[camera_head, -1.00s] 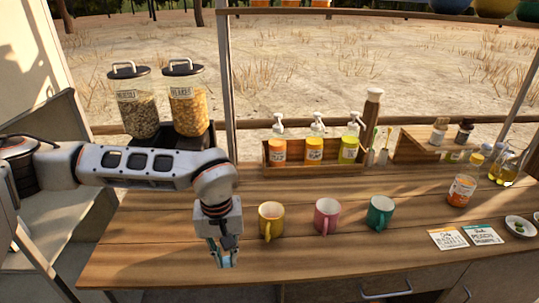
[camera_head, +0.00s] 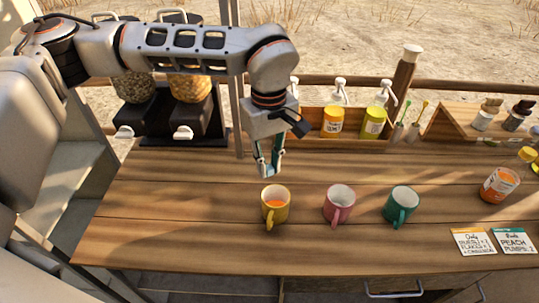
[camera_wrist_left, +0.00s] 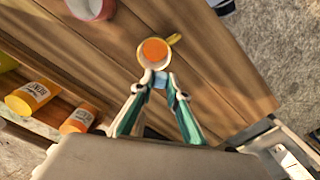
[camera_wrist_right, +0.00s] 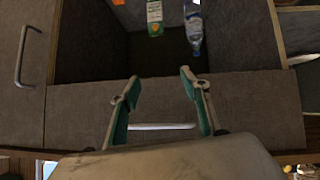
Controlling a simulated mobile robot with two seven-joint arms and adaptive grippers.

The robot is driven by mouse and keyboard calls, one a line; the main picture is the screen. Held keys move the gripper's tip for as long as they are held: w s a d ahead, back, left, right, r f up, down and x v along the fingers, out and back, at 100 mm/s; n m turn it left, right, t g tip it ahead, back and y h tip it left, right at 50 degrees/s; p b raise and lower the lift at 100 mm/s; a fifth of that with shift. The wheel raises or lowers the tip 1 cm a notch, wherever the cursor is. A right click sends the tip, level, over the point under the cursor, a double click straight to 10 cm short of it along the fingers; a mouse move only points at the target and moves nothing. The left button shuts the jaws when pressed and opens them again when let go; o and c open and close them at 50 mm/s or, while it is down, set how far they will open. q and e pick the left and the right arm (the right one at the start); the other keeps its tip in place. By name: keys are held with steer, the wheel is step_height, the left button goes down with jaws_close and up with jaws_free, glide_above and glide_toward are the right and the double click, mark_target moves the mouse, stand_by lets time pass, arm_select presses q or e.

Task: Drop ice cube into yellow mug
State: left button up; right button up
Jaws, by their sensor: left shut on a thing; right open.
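The yellow mug (camera_head: 274,207) stands upright at the left of the mug row and has orange contents; it also shows in the left wrist view (camera_wrist_left: 144,58). My left gripper (camera_head: 268,170) is just behind and above the mug in the head view. It is shut on a small pale-blue ice cube (camera_wrist_left: 160,80), which shows between the fingertips in the left wrist view, in line with the mug's near rim. My right gripper (camera_wrist_right: 160,82) is open and empty, facing an open compartment with a carton and a bottle.
A pink mug (camera_head: 339,204) and a green mug (camera_head: 401,205) stand to the right of the yellow mug. Pump bottles (camera_head: 333,121) stand in a wooden rack behind. Two cards (camera_head: 474,242) and an orange-labelled jar (camera_head: 499,185) are at the right. The counter's left part is clear.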

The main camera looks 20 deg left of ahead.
mark_target(269, 166)
arm_select(q)
step_height(269, 166, down, 3)
steer(key=shift+w+f+b, duration=0.1)
steer(key=shift+f+b, duration=0.05)
steer(key=shift+b, duration=0.7)
steer(key=shift+f, duration=0.35)
steer(key=o, duration=0.8)
steer(key=shift+r, duration=0.15)
step_height(269, 166, up, 12)
steer(key=shift+f, duration=0.1)
arm_select(e)
steer(key=shift+w+a+r+y, duration=0.2)
steer(key=shift+w+a, duration=0.2)
steer(key=shift+a, duration=0.1)
steer(key=shift+w+a+r+y, duration=0.15)
steer(key=shift+w+a+y, duration=0.05)
steer(key=shift+w+a, duration=0.25)
steer(key=shift+s, duration=0.1)
